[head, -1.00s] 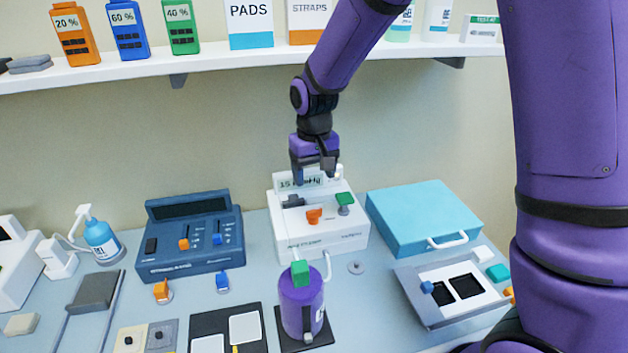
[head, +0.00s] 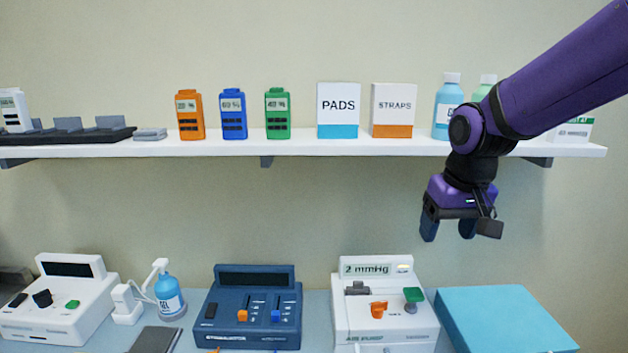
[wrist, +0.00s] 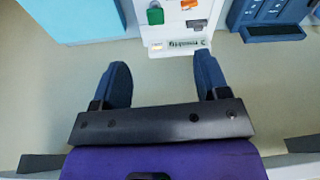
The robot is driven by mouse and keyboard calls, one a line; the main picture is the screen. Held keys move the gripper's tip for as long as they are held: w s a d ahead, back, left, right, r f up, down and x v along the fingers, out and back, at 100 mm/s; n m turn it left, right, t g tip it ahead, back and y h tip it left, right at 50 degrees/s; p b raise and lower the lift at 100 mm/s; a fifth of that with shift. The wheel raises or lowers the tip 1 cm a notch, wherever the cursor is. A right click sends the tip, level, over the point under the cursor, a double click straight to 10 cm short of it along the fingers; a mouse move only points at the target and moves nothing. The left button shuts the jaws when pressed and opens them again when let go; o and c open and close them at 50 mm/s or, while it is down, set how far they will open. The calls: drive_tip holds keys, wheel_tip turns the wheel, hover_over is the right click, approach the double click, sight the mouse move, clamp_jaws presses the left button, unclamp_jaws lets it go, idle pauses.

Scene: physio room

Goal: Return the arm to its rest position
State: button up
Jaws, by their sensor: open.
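My gripper (head: 449,229) hangs in the air at the right of the head view, below the shelf and above the worktop. Its two dark blue fingers are apart with nothing between them. In the wrist view my gripper (wrist: 160,85) also shows open and empty. The purple arm reaches in from the upper right. The white air pump (head: 385,325) stands on the worktop below and to the left of my gripper, its display reading 2 mmHg. It also shows beyond the fingertips in the wrist view (wrist: 175,30).
The wall shelf (head: 330,147) holds orange, blue and green packs, a pads box (head: 338,110), a straps box (head: 393,110) and bottles; my arm crosses in front of its right end. The blue stimulator (head: 248,308), a gel bottle (head: 169,296) and a turquoise case (head: 505,320) stand on the worktop.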

drive_tip(key=s+d+r+t, duration=0.1)
drive_tip(key=s+d+r, duration=0.2)
drive_tip(key=s, duration=0.6)
drive_tip(key=s+d+r+m+t, duration=0.1)
drive_tip(key=s+d+r, duration=0.3)
drive_tip(key=s, duration=0.5)
drive_tip(key=shift+s+d+t+h, duration=0.15)
drive_tip(key=shift+t+h, duration=0.15)
drive_tip(key=shift+t, duration=0.2)
